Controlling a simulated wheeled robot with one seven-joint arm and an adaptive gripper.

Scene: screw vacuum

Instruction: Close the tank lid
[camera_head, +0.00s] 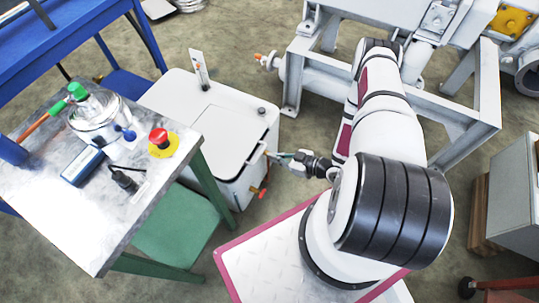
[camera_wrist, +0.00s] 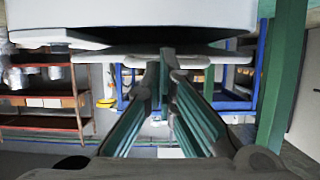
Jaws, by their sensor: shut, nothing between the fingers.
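The white tank (camera_head: 255,190) stands between the metal table and my arm in the head view. Its pale lid (camera_head: 215,135) looks nearly flat over the top, with a dark line along its right edge; I cannot tell how far it is open. My gripper (camera_head: 279,157) is shut and empty at the tank's right side, close to the lid's edge. In the wrist view my gripper (camera_wrist: 167,62) points at a flat grey slab under a large white body with a dark underside. I cannot tell whether the fingertips touch the slab.
A metal-topped table (camera_head: 100,230) with a glass jar (camera_head: 97,115), a red stop button (camera_head: 158,138) and a blue box (camera_head: 83,166) stands to the left. A white-grey machine frame (camera_head: 455,125) stands behind my arm.

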